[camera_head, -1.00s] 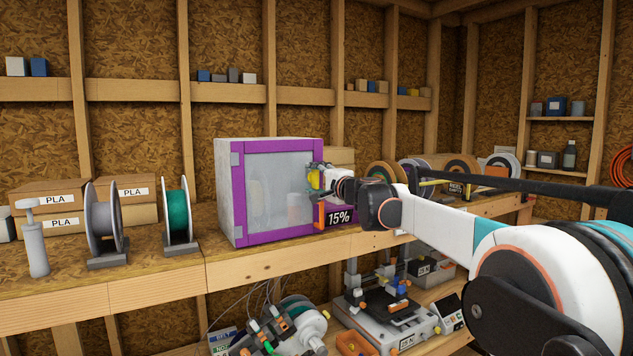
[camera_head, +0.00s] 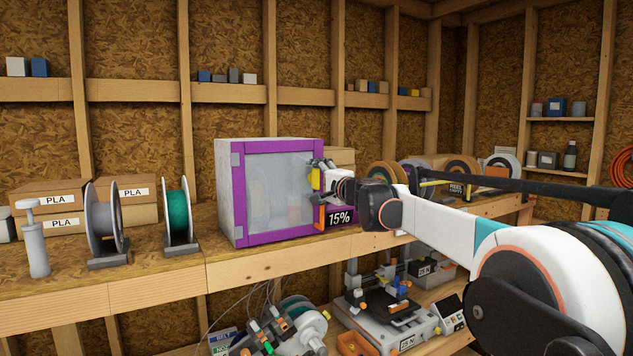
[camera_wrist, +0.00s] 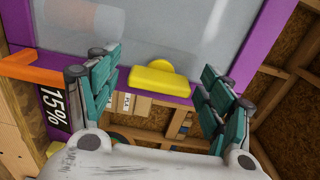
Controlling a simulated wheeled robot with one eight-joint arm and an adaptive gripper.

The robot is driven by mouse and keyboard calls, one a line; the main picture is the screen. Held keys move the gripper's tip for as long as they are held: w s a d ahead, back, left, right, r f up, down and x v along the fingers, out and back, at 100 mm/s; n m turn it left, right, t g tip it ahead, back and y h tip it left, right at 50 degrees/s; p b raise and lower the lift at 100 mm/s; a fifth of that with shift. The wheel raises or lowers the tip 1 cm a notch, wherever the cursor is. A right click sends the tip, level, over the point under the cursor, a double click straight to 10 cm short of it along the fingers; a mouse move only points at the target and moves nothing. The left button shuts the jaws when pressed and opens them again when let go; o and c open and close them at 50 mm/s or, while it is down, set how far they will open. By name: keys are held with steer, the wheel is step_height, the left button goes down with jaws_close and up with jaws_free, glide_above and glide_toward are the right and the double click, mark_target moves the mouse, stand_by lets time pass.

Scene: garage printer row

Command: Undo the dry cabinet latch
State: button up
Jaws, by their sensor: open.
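The dry cabinet (camera_head: 231,195) stands on the bench, a pale box with a purple-framed, translucent door that is closed. Its yellow latch (camera_head: 316,178) is on the right side of the door frame and is partly covered by my gripper in the head view. In the wrist view the yellow latch (camera_wrist: 158,82) lies across the purple frame (camera_wrist: 185,88). My gripper (camera_wrist: 160,70) is open, with one teal-padded finger on each side of the latch and a gap visible on both sides. In the head view my gripper (camera_head: 320,168) is small at the door's right edge.
An orange piece (camera_head: 319,217) and a "15%" display (camera_head: 340,217) sit low beside the door. A green spool (camera_head: 177,212) and a grey spool (camera_head: 103,218) stand on the bench to the left. More spools (camera_head: 458,168) stand to the right. A printer (camera_head: 390,315) is below.

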steer(key=v, duration=1.2)
steer(key=s+d+f+n+g+h+b, duration=0.2)
steer(key=s+d+f+b, duration=0.5)
steer(key=s+f, duration=0.8)
steer(key=s+d+f+n+g+h+b, duration=0.3)
steer(key=s+d+f+b, duration=0.4)
steer(key=s+f+b, duration=0.6)
steer(key=s+d+f+n+g+h+b, duration=0.3)
steer(key=s+f+b, duration=0.7)
steer(key=s+f, duration=0.9)
steer(key=d+f+n+h, duration=0.2)
steer(key=d+f+n, duration=0.1)
steer(key=f, duration=0.9)
steer(key=shift+d+f, duration=0.35)
steer(key=shift+d, duration=0.05)
